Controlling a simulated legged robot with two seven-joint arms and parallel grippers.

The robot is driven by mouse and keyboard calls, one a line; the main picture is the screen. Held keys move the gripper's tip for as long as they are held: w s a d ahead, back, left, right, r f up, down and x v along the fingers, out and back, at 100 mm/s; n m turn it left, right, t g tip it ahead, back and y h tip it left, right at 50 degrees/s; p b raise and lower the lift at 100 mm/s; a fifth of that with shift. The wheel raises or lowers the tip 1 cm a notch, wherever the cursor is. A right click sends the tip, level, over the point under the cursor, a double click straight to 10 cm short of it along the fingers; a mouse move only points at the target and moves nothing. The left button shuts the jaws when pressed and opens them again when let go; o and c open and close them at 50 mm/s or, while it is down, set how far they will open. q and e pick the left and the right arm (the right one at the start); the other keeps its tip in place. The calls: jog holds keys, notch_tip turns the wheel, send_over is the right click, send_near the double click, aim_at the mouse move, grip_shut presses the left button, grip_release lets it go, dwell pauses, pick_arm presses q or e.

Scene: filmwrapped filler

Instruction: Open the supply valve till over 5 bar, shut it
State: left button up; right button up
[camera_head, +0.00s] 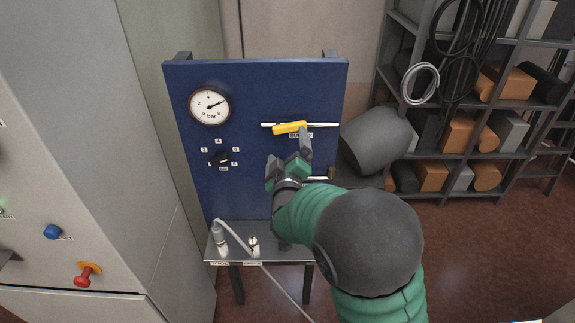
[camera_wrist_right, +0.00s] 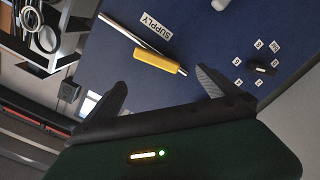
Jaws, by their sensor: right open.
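The supply valve's yellow handle (camera_head: 290,127) sits on a thin horizontal pipe on the blue panel (camera_head: 260,90), nearly in line with the pipe. The SUPPLY label lies just below it. The handle also shows in the right wrist view (camera_wrist_right: 155,62), ahead of the fingers. My right gripper (camera_head: 288,153) is open and empty, just below the handle; one fingertip overlaps the label in view. I cannot tell any contact. The round gauge (camera_head: 210,106) has its needle pointing right and slightly up; the exact reading is too small to tell. My left gripper is out of view.
A black selector knob (camera_head: 222,158) with numbers around it is below the gauge. A small shelf (camera_head: 230,258) under the panel bears a hose end and a fitting. A grey cabinet (camera_head: 70,130) stands left; a grey drum (camera_head: 375,140) and loaded racks (camera_head: 470,105) stand right.

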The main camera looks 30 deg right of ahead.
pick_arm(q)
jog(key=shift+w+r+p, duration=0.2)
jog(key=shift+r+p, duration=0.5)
pick_arm(e)
jog(key=v, duration=0.6)
jog(key=shift+s, duration=0.2)
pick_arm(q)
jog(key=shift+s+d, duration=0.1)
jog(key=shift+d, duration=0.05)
pick_arm(e)
jog(key=shift+s, duration=0.1)
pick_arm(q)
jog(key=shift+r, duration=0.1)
pick_arm(e)
jog(key=shift+f, duration=0.1)
